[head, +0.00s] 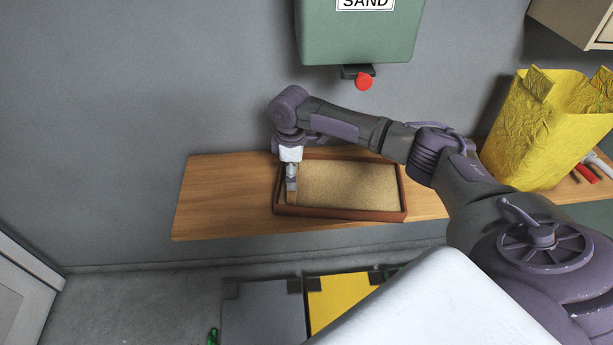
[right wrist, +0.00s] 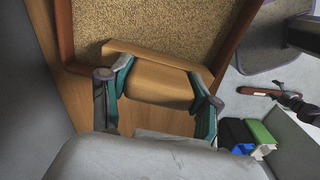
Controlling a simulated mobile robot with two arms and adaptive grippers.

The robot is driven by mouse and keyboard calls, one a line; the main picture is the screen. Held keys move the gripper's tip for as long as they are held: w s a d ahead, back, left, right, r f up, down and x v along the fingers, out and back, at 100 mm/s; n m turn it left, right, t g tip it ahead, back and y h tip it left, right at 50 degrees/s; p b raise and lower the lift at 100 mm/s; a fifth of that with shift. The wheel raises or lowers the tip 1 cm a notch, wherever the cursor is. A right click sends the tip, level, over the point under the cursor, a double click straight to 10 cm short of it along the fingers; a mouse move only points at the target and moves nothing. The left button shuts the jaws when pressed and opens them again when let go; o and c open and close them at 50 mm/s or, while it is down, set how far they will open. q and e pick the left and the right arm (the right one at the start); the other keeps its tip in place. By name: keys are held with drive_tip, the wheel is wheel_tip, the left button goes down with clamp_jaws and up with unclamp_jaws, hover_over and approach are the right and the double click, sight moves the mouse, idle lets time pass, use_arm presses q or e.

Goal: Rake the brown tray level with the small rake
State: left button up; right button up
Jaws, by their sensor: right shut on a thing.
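The brown tray (head: 392,215), with a dark reddish-brown rim, lies on a wooden shelf and holds tan sand (head: 345,185). The tray's rim (right wrist: 66,35) and speckled sand (right wrist: 170,22) also show in the right wrist view. My right gripper (head: 291,185) points down at the left end of the tray. In the right wrist view my right gripper (right wrist: 162,78) is shut on the small wooden rake (right wrist: 158,88), with a finger on each side. The rake's thin front edge lies over the sand; whether it touches the sand is hidden. My left gripper is out of view.
The wooden shelf (head: 215,195) is bare left of the tray. A green sand container (head: 358,35) with a red knob (head: 364,82) hangs above on the wall. A crumpled yellow bag (head: 545,130) and red-handled tools (head: 586,173) are at the right. Grey and yellow bins (head: 340,297) stand below.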

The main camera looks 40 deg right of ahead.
drive_tip(key=shift+w+a+f+b, duration=0.2)
drive_tip(key=shift+w+a+b, duration=0.15)
drive_tip(key=shift+w+a, duration=0.15)
drive_tip(key=s+d+p, duration=0.1)
drive_tip(key=d+p, duration=0.1)
drive_tip(key=shift+s+r+p, duration=0.4)
drive_tip(key=s+d+p, duration=0.1)
drive_tip(key=s+d, duration=0.1)
drive_tip(key=s+d+p, duration=0.3)
drive_tip(key=d+p, duration=0.1)
drive_tip(key=d, duration=0.1)
drive_tip(key=shift+s, duration=0.4)
drive_tip(key=s+d+p, duration=0.2)
drive_tip(key=s+d, duration=0.1)
drive_tip(key=d, duration=0.1)
drive_tip(key=s+d+p, duration=0.1)
drive_tip(key=s+d, duration=0.2)
drive_tip(key=d, duration=0.1)
drive_tip(key=s+d+p, duration=0.2)
drive_tip(key=s+d, duration=0.2)
drive_tip(key=shift+d+f+p, duration=0.15)
drive_tip(key=shift+d+p, duration=0.05)
drive_tip(key=shift+p, duration=0.1)
wheel_tip(320, 180, up, 7)
drive_tip(key=p, duration=0.6)
drive_tip(key=shift+s+f+p, duration=0.15)
drive_tip(key=shift+f+p, duration=0.05)
drive_tip(key=shift+p, duration=0.15)
